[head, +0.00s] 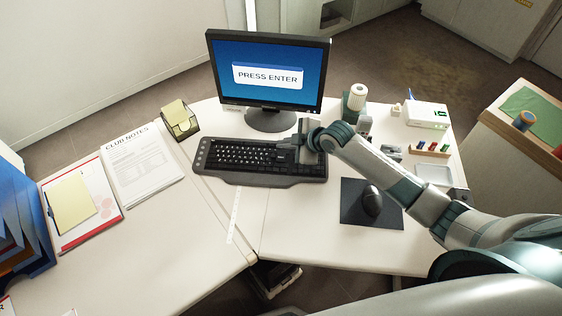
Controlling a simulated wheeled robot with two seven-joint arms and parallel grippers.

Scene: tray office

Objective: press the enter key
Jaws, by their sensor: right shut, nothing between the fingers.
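The black keyboard (240,155) lies on the white desk in front of the monitor (267,70). The monitor's blue screen reads "PRESS ENTER". My right arm comes in from the right, and my right gripper (302,158) is shut and empty over the right part of the keyboard. The gripper and wrist hide the keys there, so the enter key cannot be made out. I cannot tell whether the fingertips touch a key. My left gripper is not in view.
A mouse (372,201) rests on a dark mat (352,213) under my right arm. A note holder (180,122) stands left of the keyboard. Papers (142,175) lie further left. A white box (426,114) and small items stand at the right. The desk front is clear.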

